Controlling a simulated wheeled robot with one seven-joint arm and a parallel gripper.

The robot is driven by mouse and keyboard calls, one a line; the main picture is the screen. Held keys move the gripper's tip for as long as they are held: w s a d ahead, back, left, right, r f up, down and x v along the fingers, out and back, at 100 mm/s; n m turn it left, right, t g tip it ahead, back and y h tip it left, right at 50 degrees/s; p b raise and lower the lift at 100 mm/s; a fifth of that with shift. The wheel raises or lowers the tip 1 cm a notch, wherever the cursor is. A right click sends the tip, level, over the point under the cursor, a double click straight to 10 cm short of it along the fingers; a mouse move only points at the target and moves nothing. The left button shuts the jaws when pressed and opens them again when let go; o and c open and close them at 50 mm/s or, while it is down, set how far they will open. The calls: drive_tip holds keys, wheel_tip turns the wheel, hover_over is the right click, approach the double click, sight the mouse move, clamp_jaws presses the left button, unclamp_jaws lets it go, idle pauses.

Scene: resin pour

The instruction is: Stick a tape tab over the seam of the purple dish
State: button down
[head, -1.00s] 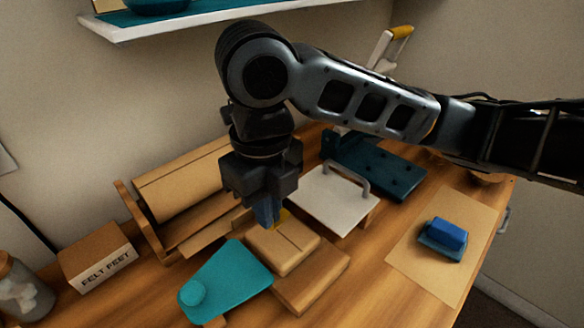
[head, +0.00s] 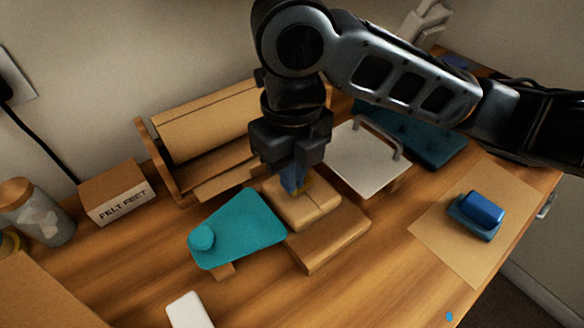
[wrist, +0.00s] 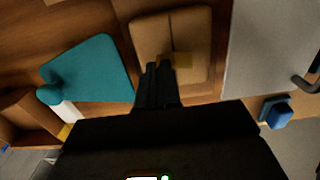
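No purple dish shows. The only seamed thing is a tan, rounded, square block (head: 318,210), with a seam line across its top, on a wooden stand (head: 325,243); it also shows in the wrist view (wrist: 148,40). My gripper (head: 292,188) points down over the block, its narrow fingers close together. I cannot tell whether the tab touches the block.
A teal paddle-shaped board (head: 243,230) lies left of the block. A white plate with a handle (head: 365,160) stands behind right. A blue block (head: 480,212) sits on a tan sheet (head: 455,255). A felt feet box (head: 115,195) and jar (head: 40,215) are at left. The front table is mostly clear.

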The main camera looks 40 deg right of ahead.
drive_tip(key=shift+f+b, duration=0.6)
drive_tip(key=shift+b, duration=0.15)
idle(1.2)
idle(0.4)
drive_tip(key=c, duration=1.3)
unclamp_jaws()
drive_tip(key=shift+o, duration=0.2)
drive_tip(key=shift+r+p, duration=3.05)
drive_tip(key=shift+r, duration=0.95)
